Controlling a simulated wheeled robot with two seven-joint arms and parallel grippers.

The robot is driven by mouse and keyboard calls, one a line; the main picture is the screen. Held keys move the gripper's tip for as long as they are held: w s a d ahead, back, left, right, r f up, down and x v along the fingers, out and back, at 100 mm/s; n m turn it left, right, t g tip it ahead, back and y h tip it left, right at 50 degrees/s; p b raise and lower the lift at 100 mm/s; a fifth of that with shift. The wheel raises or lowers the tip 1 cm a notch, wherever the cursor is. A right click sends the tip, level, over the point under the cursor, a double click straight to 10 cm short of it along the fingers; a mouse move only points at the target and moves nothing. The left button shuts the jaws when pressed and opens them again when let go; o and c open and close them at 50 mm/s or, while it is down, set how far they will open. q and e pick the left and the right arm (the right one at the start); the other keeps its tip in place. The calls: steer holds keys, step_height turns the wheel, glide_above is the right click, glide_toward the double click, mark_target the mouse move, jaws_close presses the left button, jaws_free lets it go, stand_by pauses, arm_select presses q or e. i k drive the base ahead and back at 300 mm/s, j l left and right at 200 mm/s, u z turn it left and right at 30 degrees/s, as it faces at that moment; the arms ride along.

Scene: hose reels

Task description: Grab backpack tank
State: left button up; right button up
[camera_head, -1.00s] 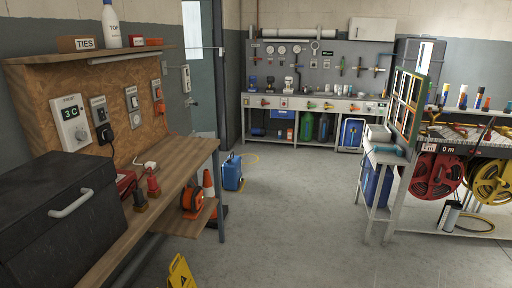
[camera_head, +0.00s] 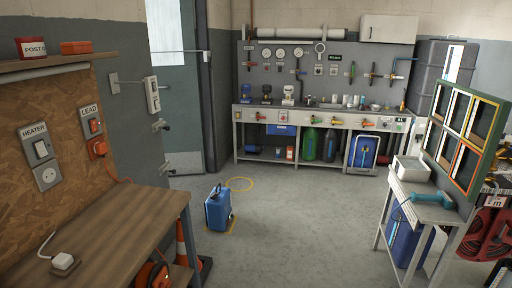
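Neither of my grippers shows in the head view. I cannot tell for sure which of the two is the backpack tank. Nothing is holding either one.
A wooden bench (camera_head: 112,230) runs along the left, with an orange-and-white cone (camera_head: 184,250) at its end. A small table (camera_head: 432,211) with a white tray stands right. The back workbench (camera_head: 330,112) spans the far wall.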

mark_target(219, 210)
steer(key=i, duration=2.15)
steer(key=i+u, duration=0.4)
steer(key=i+l+u, duration=0.25)
steer(key=i+u, duration=0.15)
steer(key=i+l+u, duration=0.3)
steer(key=u, duration=0.15)
steer(key=i+l+u, duration=0.4)
steer(key=k+l, duration=0.05)
